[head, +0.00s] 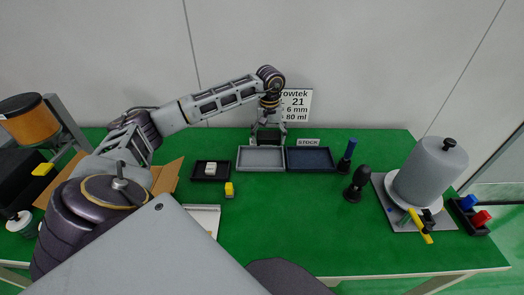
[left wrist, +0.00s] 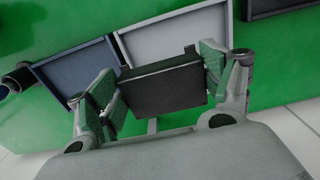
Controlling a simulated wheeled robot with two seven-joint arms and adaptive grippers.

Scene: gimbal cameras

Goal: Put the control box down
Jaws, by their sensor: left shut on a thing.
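The control box, a dark, flat-sided block (left wrist: 165,84), is held between the green-padded fingers of my left gripper (left wrist: 160,88). In the head view, the left gripper (head: 268,134) hangs from the arm at the back of the green table, with the dark box (head: 269,139) between its fingers. The box is at the back edge of the grey tray (head: 240,168); I cannot tell whether it touches anything beneath. The wrist view shows the grey tray (left wrist: 176,40) just beyond the box. My right gripper is not in view.
A dark blue tray (head: 334,168) with a STOCK label adjoins the grey tray. A small black tray (head: 197,176) holds a white block, with a yellow item (head: 229,190) in front. Dark upright tools (head: 356,184) and a grey cylinder (head: 430,176) stand right. The front middle is clear.

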